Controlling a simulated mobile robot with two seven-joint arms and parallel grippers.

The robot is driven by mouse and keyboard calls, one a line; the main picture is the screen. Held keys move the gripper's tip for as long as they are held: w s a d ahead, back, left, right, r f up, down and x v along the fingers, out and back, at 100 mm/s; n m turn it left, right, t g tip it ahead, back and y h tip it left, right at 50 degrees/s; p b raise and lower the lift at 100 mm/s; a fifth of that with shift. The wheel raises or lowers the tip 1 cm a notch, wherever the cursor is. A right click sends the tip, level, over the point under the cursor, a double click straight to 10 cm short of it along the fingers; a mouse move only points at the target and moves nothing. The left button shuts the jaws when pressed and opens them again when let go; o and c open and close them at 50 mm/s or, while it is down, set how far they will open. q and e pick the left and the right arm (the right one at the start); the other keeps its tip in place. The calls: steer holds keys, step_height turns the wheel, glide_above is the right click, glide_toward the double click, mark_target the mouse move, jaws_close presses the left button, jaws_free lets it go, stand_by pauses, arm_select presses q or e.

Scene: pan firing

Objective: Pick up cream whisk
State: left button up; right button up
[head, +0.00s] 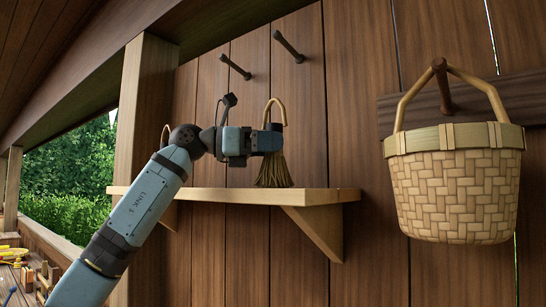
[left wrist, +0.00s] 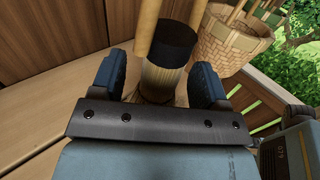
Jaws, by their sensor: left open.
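The cream whisk (head: 273,172) stands upright on the wooden wall shelf (head: 325,195), with straw-coloured bristles below and a curved tan handle on top. My left gripper (head: 270,140) is at its upper part, just above the bristles. In the left wrist view my left gripper (left wrist: 160,82) is open, with one blue finger on each side of the whisk (left wrist: 158,76). The whisk's dark band (left wrist: 172,42) shows just beyond the fingers. I cannot tell whether either finger touches it. My right gripper is not in view.
A woven basket (head: 455,190) hangs from a peg at the right. Two bare pegs (head: 288,46) stick out of the plank wall above the shelf. Another curved tan handle (head: 165,135) shows behind my left arm, its lower part hidden. A wooden post (head: 146,95) stands at the left.

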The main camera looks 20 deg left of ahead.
arm_select(q)
steer(key=x, duration=0.3)
steer(key=shift+d, duration=0.15)
steer(key=shift+s+a, duration=0.1)
steer(key=shift+a, duration=0.1)
steer(key=shift+c, duration=0.4)
steer(key=c, duration=1)
steer(key=shift+o, duration=0.2)
step_height(320, 180, up, 20)
steer(key=p, duration=0.1)
